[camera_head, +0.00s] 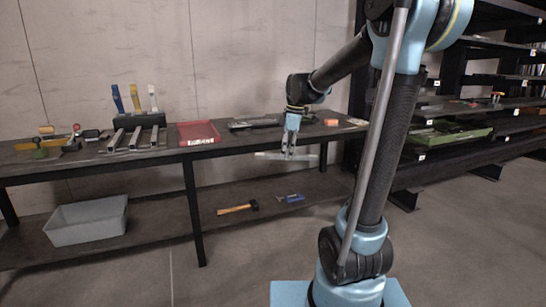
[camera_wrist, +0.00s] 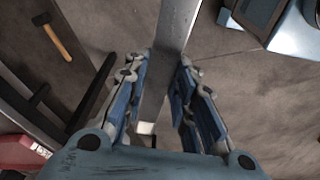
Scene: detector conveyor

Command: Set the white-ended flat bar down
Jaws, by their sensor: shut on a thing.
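My gripper (camera_head: 290,140) is shut on a flat grey metal bar and holds it level in front of the dark workbench's front edge. The flat bar (camera_head: 272,155) shows in the head view just below the bench-top height. In the wrist view the bar (camera_wrist: 177,25) runs up from between the two fingers to the top edge of the picture. A small white patch (camera_wrist: 146,127) shows near the bar's lower end between the fingers. The floor is visible beneath the bar in the wrist view.
The workbench (camera_head: 240,140) carries a red tray (camera_head: 198,133), several metal profiles (camera_head: 136,138), a tool holder (camera_head: 140,119) and an orange block (camera_head: 331,122). Its lower shelf holds a grey bin (camera_head: 88,222), a hammer (camera_head: 237,208) and a blue tool (camera_head: 290,198). A shelving rack (camera_head: 470,110) stands right.

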